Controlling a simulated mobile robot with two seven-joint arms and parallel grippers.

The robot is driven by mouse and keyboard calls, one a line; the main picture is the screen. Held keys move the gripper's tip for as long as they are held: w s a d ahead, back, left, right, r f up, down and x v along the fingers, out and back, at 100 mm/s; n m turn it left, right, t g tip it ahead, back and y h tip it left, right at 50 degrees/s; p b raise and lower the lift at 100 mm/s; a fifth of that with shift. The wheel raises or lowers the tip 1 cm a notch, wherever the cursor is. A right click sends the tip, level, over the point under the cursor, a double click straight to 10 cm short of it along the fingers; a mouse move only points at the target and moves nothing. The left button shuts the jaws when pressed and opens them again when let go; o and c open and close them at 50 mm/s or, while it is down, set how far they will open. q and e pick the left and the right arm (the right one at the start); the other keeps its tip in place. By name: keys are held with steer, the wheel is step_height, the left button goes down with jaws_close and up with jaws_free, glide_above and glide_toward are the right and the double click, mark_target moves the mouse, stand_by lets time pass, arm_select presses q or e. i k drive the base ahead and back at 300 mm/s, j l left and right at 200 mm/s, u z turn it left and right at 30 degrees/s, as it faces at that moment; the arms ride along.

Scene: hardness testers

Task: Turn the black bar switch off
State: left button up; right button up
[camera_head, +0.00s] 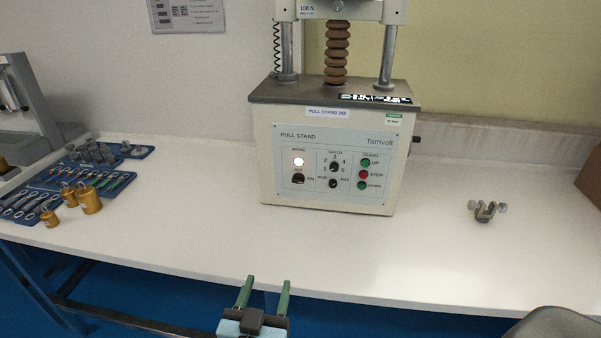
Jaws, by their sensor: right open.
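The pull stand (325,165) stands on the white bench, its front panel facing me. A black switch (298,179) sits at the panel's lower left, under a lit white lamp (298,161), with "ON" printed to its right. Its bar is too small for me to tell which way it points. Two more black knobs, an upper one (334,167) and a smaller lower one (333,183), sit mid-panel. My right gripper (267,283) is open and empty at the bench's front edge, below the switch and apart from it, green fingers pointing up. My left gripper is not in view.
Green and red buttons (364,174) line the panel's right side. A metal clamp (487,210) lies on the bench at right. Brass weights (88,197) and blue trays of tools (75,181) are at left. The bench (200,235) before the stand is clear.

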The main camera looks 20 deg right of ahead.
mark_target(298, 178)
steer(key=i+l, duration=0.75)
